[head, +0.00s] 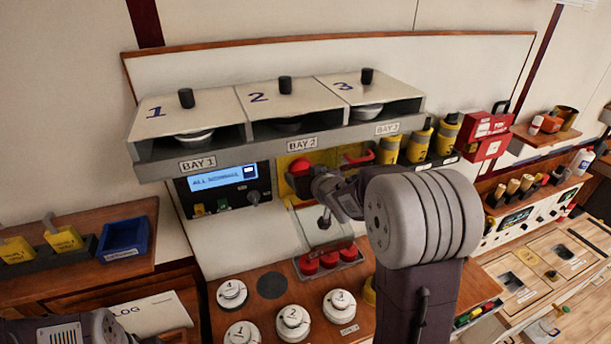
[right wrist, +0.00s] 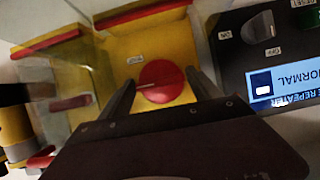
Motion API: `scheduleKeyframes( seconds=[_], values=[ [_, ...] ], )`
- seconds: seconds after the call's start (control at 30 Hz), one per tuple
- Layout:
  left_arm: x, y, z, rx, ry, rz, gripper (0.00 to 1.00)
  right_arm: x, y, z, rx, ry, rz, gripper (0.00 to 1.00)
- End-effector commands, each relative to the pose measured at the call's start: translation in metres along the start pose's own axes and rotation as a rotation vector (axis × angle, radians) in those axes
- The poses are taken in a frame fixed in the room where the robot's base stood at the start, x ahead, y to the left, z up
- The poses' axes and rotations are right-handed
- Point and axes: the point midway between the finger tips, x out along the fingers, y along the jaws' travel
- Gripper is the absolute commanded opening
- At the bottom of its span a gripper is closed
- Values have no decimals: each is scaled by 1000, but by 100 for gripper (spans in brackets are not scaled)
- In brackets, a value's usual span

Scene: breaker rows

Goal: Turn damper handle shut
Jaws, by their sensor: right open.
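A yellow panel (head: 285,162) sits under the BAY 2 and BAY 3 shelf, right of the display. It carries a red round knob (head: 299,165) and, to the right, a red bar handle (head: 358,157). I cannot read which is the damper handle. My right gripper (head: 308,182) is at the panel, partly hidden by its wrist. In the right wrist view its open fingers (right wrist: 160,92) point at the red knob (right wrist: 162,82), one to each side; contact cannot be told. A red bar (right wrist: 70,103) lies left there. My left arm shows only at the lower left; its gripper is out of view.
The display unit (head: 222,180) is left of the panel. The shelf (head: 290,140) overhangs it. Red caps (head: 330,259) and white numbered knobs (head: 293,318) stand on the wooden desk below. Yellow canisters (head: 418,143) and a red box (head: 487,136) are at right.

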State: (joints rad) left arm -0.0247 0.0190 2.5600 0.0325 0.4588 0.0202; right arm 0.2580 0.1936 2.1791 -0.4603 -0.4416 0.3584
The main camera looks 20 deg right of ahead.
Motion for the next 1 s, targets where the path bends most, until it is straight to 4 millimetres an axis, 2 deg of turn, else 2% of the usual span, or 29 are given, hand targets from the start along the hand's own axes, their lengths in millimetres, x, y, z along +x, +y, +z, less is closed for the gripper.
scheduleKeyframes(
  seconds=[0.13,0.4,0.5,1.0],
  values=[
    [0,0,0,0,0,0,36,-17,0,-2,0,3,1,72],
    [-8,0,-1,0,0,0,36,-75,1,-3,0,1,2,72],
    [-10,0,-1,0,0,0,36,-86,0,-1,0,0,1,72],
    [-10,0,-1,0,0,0,36,-89,0,0,1,-2,0,72]
  ],
)
